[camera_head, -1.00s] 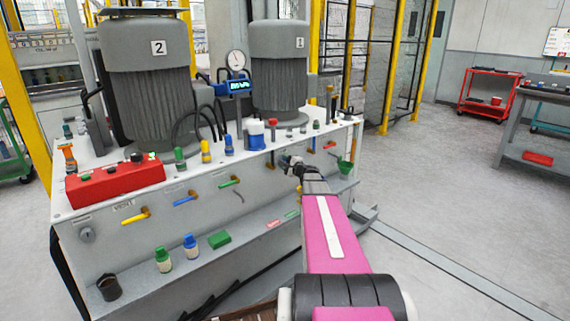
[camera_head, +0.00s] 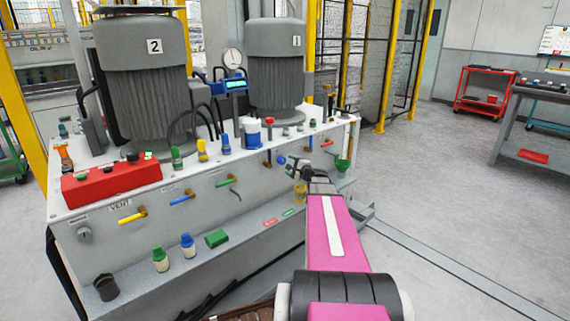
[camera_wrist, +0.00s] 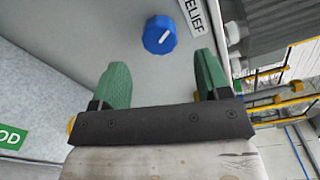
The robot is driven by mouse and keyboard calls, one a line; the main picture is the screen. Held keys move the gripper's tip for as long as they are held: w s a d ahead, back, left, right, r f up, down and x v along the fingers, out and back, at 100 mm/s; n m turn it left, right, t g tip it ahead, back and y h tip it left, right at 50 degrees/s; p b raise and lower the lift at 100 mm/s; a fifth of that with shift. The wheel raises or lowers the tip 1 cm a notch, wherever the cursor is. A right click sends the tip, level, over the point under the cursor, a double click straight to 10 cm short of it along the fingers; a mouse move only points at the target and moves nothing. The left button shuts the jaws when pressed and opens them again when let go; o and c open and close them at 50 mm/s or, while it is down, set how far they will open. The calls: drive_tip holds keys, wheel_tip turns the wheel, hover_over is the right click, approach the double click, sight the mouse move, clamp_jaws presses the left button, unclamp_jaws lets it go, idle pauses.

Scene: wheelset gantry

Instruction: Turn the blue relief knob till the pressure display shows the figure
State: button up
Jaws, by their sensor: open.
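The blue relief knob (camera_wrist: 160,36) sits on the grey panel in the wrist view, with a white pointer line on its face and a label ending in "ELIEF" beside it. My gripper (camera_wrist: 160,84) is open, its two green fingers below the knob in the picture and apart from it, with nothing between them. In the head view the knob (camera_head: 281,160) shows small at my gripper (camera_head: 297,166), partly hidden. The pressure display (camera_head: 236,84) is a small lit screen with a blue frame under a round gauge (camera_head: 233,58); its figure is too small to read.
Yellow (camera_head: 132,217), blue (camera_head: 182,199) and green (camera_head: 228,183) valve handles stick out of the front panel. A red control box (camera_head: 112,181) and several coloured bottles stand on top. Two grey motors rise behind.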

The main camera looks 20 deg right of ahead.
drive_tip(key=shift+v, duration=2)
drive_tip(key=s+a+f+n+g+y, duration=0.1)
drive_tip(key=s+a+f+n+g, duration=0.2)
drive_tip(key=a, duration=0.4)
drive_tip(key=s+a+f+n+g, duration=0.3)
drive_tip(key=a+f+n+g, duration=0.1)
drive_tip(key=a, duration=0.3)
drive_tip(key=s+a+f+n+g+y, duration=0.1)
drive_tip(key=s+a+f+n+g, duration=0.25)
drive_tip(key=a, duration=0.45)
drive_tip(key=s+a+f+n+g+h, duration=0.2)
drive_tip(key=s+n+g+h, duration=0.1)
drive_tip(key=s, duration=0.4)
drive_tip(key=s+a+f+n+g+h, duration=0.3)
drive_tip(key=s+n+h, duration=0.1)
drive_tip(key=s, duration=0.3)
drive_tip(key=shift+s+h, duration=0.35)
drive_tip(key=shift+h, duration=0.05)
drive_tip(key=shift+n, duration=0.25)
idle(0.4)
